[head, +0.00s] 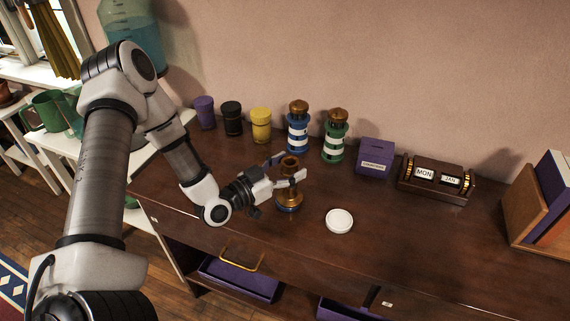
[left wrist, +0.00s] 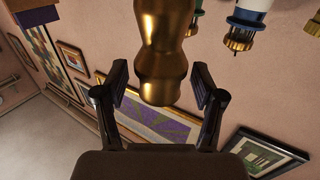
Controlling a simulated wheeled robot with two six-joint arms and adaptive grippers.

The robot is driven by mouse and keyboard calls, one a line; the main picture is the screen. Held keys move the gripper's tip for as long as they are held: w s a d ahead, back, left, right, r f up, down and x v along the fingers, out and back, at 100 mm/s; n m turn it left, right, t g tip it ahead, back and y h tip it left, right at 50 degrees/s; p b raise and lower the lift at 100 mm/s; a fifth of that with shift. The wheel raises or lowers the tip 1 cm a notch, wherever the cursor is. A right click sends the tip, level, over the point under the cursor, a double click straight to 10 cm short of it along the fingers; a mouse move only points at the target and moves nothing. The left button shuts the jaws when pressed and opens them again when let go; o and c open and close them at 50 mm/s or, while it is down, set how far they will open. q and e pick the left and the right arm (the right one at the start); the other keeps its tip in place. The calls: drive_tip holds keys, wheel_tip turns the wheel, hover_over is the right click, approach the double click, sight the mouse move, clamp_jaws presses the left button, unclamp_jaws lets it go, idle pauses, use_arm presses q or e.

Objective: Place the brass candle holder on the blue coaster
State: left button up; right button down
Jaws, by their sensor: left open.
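The brass candle holder (head: 290,184) stands upright on the dark wooden cabinet top. A blue rim, the blue coaster (head: 289,209), shows right under its base; the rest of the coaster is hidden by the holder. My left gripper (head: 289,170) is open, reaching in from the left with its fingers on either side of the holder's upper part. In the left wrist view the brass holder (left wrist: 164,50) lies between the two open fingers (left wrist: 160,92), with a gap visible on each side. My right gripper is not in view.
A white round coaster (head: 339,221) lies right of the holder. Behind stand purple, black and yellow jars, blue (head: 298,128) and green (head: 335,138) striped lighthouse-like grinders, a purple box (head: 375,157) and a calendar block (head: 436,179). The front right top is clear.

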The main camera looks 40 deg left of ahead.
use_arm(q)
drive_tip(key=p+v, duration=0.5)
drive_tip(key=v, duration=0.7)
drive_tip(key=shift+s, duration=0.1)
